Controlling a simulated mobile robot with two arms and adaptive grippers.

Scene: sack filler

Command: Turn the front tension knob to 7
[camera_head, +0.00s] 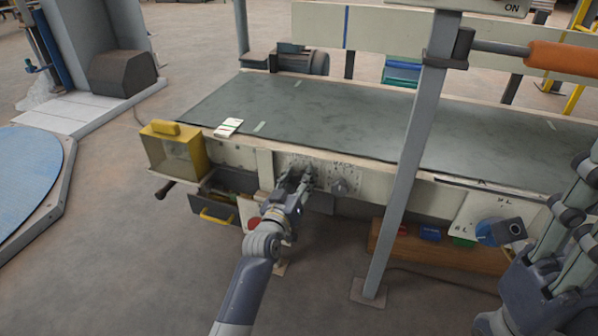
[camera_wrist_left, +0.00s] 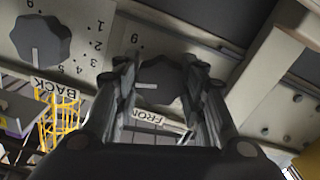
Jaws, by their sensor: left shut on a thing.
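The front tension knob (camera_wrist_left: 158,80) is dark, with a pale pointer mark toward the left in the left wrist view. A tilted FRONT label (camera_wrist_left: 147,116), partly covered, is beside it. My left gripper (camera_wrist_left: 163,88) has its fingers on either side of this knob and is shut on it. In the head view my left gripper (camera_head: 293,180) is at the conveyor's side plate and hides the front knob. Most of its scale is hidden; one digit shows near it. My right gripper (camera_head: 577,190) is at the right edge, partly cut off, its opening unclear.
The back knob (camera_wrist_left: 40,40), with a numbered scale and BACK label (camera_wrist_left: 55,89), sits beside the front one. The conveyor belt (camera_head: 300,115) is above. A grey post (camera_head: 408,165) stands to the right. A yellow box (camera_head: 172,150) and open drawer (camera_head: 215,205) are left.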

